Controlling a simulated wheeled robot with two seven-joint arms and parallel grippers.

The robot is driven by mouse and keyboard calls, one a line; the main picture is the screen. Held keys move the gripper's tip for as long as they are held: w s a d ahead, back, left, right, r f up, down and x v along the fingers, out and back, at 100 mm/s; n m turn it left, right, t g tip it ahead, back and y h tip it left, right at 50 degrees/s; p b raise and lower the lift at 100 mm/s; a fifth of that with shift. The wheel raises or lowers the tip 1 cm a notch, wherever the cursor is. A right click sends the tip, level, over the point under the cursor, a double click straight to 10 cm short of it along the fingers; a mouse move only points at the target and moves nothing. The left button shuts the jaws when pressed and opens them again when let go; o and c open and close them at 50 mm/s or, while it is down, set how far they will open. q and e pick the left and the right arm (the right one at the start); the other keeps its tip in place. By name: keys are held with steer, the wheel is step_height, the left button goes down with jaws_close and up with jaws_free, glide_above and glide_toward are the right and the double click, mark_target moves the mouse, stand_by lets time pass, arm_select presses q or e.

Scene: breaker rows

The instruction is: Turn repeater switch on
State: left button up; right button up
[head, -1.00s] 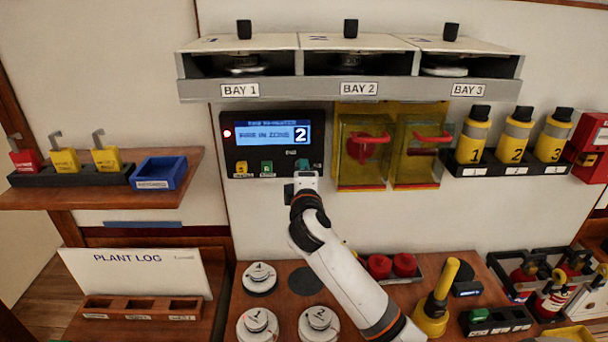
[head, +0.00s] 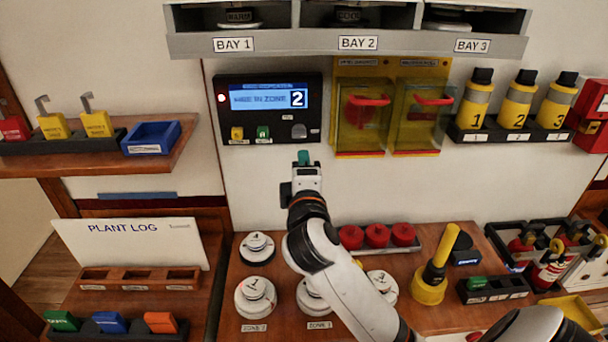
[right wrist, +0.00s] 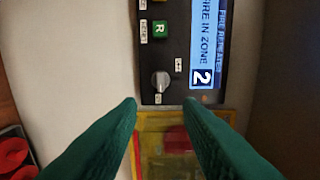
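The repeater panel (head: 268,108) is a black box on the wall with a lit blue screen reading "FIRE IN ZONE 2". Its switch is a grey rotary knob (head: 299,131) at the panel's lower right. The knob also shows in the right wrist view (right wrist: 161,82), with small labels beside it that I cannot read. My right gripper (head: 303,157), with green fingers, is just below the panel in the head view. In the right wrist view its fingertips (right wrist: 162,103) are apart, with nothing between them, and the knob shows beyond the gap. My left gripper is not in view.
A red lamp (head: 221,98) glows on the panel, above yellow (head: 237,133) and green (head: 263,132) buttons. Yellow clear-covered boxes (head: 360,140) with red handles adjoin the panel on the right. The bay shelf (head: 340,43) is above. The wall left of the panel is bare.

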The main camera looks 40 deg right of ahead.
steer(key=shift+s+a, duration=0.15)
steer(key=shift+s, duration=0.15)
steer(key=shift+f, duration=0.1)
